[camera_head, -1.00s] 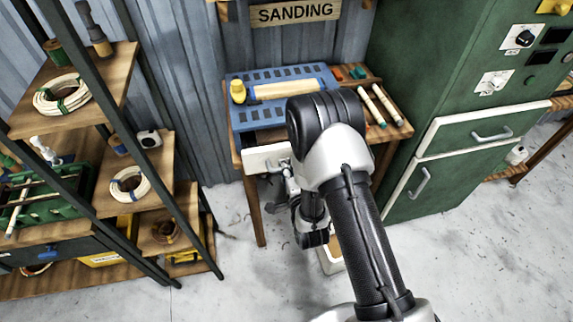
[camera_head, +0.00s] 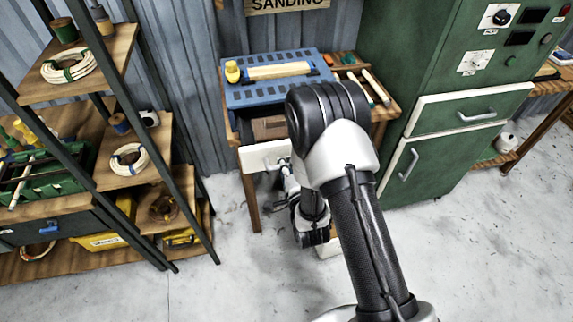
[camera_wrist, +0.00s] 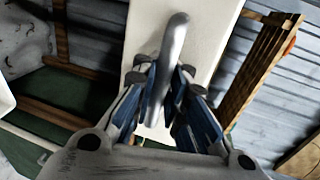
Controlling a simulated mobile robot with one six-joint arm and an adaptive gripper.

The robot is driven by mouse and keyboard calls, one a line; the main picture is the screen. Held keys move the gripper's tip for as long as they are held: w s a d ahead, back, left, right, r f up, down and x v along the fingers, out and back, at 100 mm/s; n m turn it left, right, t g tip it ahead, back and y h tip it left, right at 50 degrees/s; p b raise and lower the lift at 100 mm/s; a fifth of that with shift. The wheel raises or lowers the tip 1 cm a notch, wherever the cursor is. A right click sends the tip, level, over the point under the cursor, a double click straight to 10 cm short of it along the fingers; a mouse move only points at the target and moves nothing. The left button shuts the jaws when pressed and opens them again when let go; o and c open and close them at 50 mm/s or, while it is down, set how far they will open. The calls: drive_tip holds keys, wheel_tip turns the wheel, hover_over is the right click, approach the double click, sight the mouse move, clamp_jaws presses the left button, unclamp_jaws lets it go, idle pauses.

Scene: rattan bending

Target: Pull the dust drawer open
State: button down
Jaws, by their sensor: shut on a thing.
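The dust drawer (camera_head: 255,157), with a white front, sits in the wooden sanding table below the blue perforated top. It stands partly open; its dark brown inside shows between the front and the tabletop. In the wrist view the drawer front (camera_wrist: 206,35) fills the top middle, with a grey metal bar handle (camera_wrist: 177,42) on it. My gripper (camera_wrist: 166,88) is shut on this handle, with the blue-padded fingers on either side of it. In the head view my arm hides the right part of the drawer front and most of the gripper.
A green cabinet (camera_head: 440,140) with white-edged doors stands right of the table (camera_head: 253,203). A shelf rack (camera_head: 120,177) with coils and bins stands on the left. The concrete floor (camera_head: 220,270) in front is clear.

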drive_tip(key=c, duration=1.6)
unclamp_jaws()
drive_tip(key=shift+c, duration=0.2)
drive_tip(key=v, duration=0.7)
drive_tip(key=shift+s, duration=0.25)
drive_tip(key=shift+d+r, duration=0.1)
